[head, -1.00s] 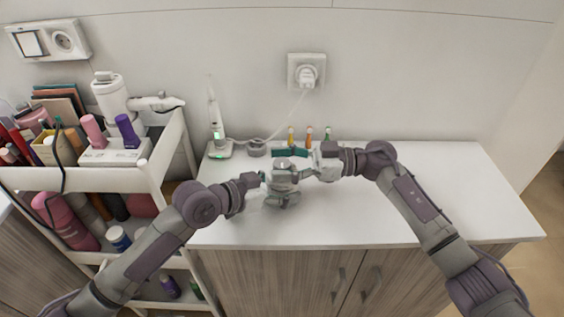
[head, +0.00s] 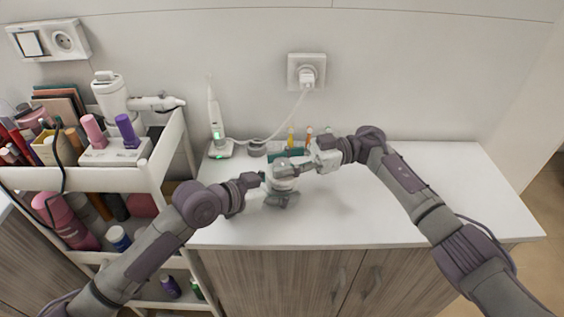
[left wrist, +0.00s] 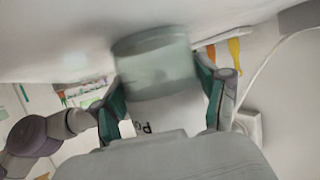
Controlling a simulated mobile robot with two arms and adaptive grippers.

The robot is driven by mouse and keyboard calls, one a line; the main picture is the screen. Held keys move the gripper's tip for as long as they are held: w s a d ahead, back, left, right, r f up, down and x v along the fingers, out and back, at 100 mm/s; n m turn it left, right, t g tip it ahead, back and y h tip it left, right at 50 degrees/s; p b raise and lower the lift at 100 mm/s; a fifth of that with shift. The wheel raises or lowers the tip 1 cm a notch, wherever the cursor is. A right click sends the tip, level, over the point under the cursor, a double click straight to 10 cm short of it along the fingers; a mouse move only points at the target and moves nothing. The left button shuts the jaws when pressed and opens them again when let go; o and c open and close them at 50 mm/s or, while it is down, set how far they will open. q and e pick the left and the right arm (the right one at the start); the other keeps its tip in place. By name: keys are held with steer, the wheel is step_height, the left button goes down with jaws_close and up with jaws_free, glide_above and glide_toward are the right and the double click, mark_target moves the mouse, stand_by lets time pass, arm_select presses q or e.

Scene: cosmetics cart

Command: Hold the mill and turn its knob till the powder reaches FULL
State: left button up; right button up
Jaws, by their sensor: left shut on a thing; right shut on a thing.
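The mill (head: 284,185) stands upright on the white counter, small and partly covered by my grippers. My left gripper (head: 264,181) is shut on its body from the left. In the left wrist view the mill's clear greenish cylinder (left wrist: 155,62) sits between the two teal fingers of my left gripper (left wrist: 162,90). A pale surface below it shows part of a dark printed word. My right gripper (head: 297,168) is shut on the knob at the mill's top, coming from the right. The knob is mostly hidden. I cannot read the powder level or the FULL mark.
A teal holder (head: 287,155) with several small coloured items stands close behind the mill. A white electric toothbrush (head: 215,125) on its charger is behind left, its cord running to the wall socket (head: 306,72). A crowded cart (head: 152,172) stands left. The counter's right side (head: 430,195) is clear.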

mark_target(282, 162)
steer(key=shift+w+f+n+g+h, duration=0.15)
steer(key=shift+n+g+h, duration=0.65)
steer(key=shift+n+g, duration=0.8)
steer(key=shift+g+h, duration=0.3)
steer(key=shift+g, duration=0.4)
steer(key=o, duration=1.2)
steer(key=shift+r, duration=0.2)
step_height(282, 162, up, 10)
steer(key=shift+f, duration=0.1)
steer(key=shift+c, duration=0.2)
